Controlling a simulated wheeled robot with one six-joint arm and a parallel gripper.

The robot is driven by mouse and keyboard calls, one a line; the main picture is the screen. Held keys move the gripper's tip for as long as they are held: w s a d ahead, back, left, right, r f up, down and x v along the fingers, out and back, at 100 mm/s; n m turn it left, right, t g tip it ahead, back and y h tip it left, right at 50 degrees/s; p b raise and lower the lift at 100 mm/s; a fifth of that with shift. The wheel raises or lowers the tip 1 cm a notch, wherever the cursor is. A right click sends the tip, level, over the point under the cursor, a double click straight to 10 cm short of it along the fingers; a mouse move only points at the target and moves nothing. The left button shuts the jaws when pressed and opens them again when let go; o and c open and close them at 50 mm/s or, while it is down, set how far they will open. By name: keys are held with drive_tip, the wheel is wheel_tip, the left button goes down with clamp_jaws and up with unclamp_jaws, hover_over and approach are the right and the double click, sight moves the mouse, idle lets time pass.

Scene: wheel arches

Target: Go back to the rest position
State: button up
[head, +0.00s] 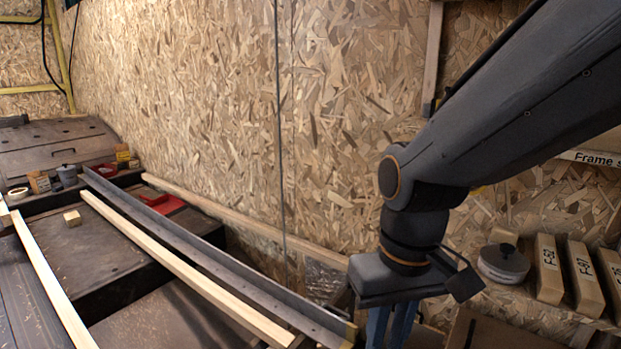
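My arm comes in from the upper right and bends down at its dark wrist. My gripper (391,326) hangs at the lower middle-right, in front of the chipboard wall. Its bluish fingers point down and run out of the bottom edge of the picture. The fingertips are hidden, so I cannot tell whether it is open or shut, or whether it holds anything.
A bench with a long metal rail (215,262) and pale wooden strips (187,271) lies left of my gripper. A small wood block (72,217) and a red item (163,203) lie there. Labelled frames (552,270) and a round grey container (503,263) stand right on a shelf.

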drive_tip(key=d+r+m+p, duration=0.2)
drive_tip(key=d+r+p, duration=0.6)
drive_tip(key=p, duration=0.8)
drive_tip(key=shift+s+d+r+m+h, duration=0.15)
drive_tip(key=shift+r+m+h, duration=0.1)
drive_tip(key=shift+m+h, duration=0.05)
